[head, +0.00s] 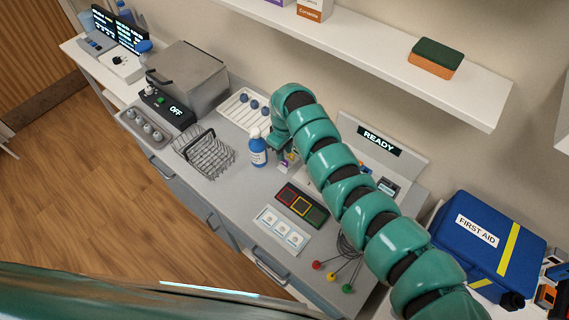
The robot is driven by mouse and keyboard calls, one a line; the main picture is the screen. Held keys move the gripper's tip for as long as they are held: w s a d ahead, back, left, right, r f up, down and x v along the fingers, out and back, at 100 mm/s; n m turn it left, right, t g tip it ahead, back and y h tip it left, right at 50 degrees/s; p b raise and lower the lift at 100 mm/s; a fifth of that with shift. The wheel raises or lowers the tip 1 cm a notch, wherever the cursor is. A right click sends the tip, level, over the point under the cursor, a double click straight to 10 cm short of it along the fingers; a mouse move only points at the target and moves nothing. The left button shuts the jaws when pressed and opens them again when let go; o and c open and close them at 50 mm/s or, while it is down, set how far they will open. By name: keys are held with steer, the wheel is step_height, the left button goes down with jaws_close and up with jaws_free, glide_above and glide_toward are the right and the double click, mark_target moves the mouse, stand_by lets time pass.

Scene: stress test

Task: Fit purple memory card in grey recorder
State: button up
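My gripper (286,160) is at the end of the green segmented arm, over the middle of the counter just right of a blue-labelled bottle. Its fingers are small and partly hidden by the arm, so I cannot tell whether they are open or shut.
The blue-labelled bottle (257,149) stands close left of my gripper. A wire rack (203,154) is further left. A dark tray with coloured squares (302,205) and a white three-square panel (282,230) lie in front. A blue first-aid case (506,265) is right.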

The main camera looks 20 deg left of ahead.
mark_target(285, 161)
steer(key=shift+f+b, duration=1.05)
steer(key=shift+f, duration=0.9)
steer(key=shift+c, duration=0.4)
jaws_close()
steer(key=shift+r, duration=0.1)
step_height(285, 161, up, 6)
steer(key=p, duration=0.3)
steer(key=shift+s, duration=0.15)
